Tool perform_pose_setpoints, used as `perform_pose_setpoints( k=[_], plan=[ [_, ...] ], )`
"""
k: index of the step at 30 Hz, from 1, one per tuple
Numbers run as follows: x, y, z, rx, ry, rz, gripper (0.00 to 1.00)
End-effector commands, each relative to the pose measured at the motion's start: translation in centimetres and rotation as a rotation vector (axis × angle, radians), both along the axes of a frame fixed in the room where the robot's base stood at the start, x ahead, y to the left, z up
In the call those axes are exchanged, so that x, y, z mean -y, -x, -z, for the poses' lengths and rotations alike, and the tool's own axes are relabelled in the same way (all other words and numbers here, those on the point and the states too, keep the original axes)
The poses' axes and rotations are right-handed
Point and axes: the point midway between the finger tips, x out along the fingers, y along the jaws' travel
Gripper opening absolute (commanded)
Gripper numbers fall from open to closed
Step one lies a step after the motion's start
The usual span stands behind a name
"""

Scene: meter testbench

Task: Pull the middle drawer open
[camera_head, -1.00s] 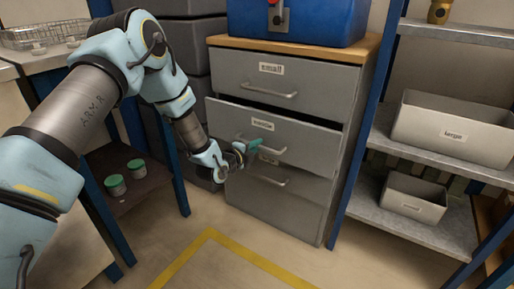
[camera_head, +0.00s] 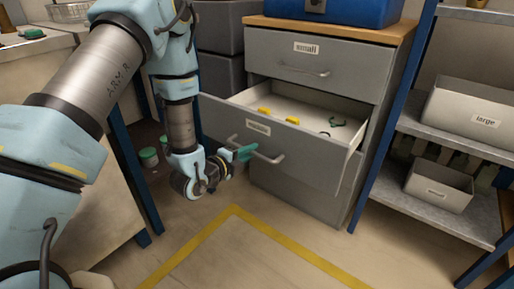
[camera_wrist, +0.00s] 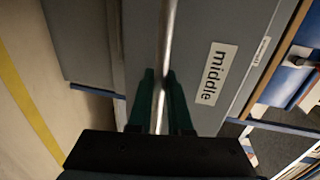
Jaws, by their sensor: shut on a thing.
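The middle drawer (camera_head: 290,150) of the grey cabinet stands well out from the cabinet front. Yellow items (camera_head: 278,116) and small dark green items (camera_head: 334,122) lie inside it. My gripper (camera_head: 244,152) is at the left part of the drawer's bar handle (camera_head: 268,157). In the wrist view, the green fingers of my gripper (camera_wrist: 161,90) are shut around the metal handle (camera_wrist: 168,40), beside the "middle" label (camera_wrist: 213,72). The top drawer (camera_head: 312,65), labelled "small", is shut. The lower drawer is mostly hidden behind the middle one.
A blue box (camera_head: 335,10) sits on the cabinet's wooden top. Shelves with grey bins (camera_head: 440,187) stand to the right. A table (camera_head: 85,215) and green-lidded jars (camera_head: 149,157) are at the left. The floor with yellow tape (camera_head: 235,211) is clear in front.

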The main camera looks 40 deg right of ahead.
Motion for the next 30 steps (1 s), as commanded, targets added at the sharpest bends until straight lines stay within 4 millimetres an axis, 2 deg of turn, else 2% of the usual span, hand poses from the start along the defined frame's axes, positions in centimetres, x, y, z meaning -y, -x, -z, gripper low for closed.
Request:
perform_pose_setpoints(
  k=[14, 15, 22, 30],
  plan=[
    [-0.59, 0.06, 0.03, 0.001, -0.001, -0.001, 0.00],
    [-0.58, 0.06, 0.03, 0.001, -0.001, -0.001, 0.19],
    [-0.55, 0.09, 0.02, 0.000, -0.001, -0.001, 0.45],
    [-0.61, 0.14, -0.01, 0.000, -0.001, 0.000, 0.47]
  ],
)
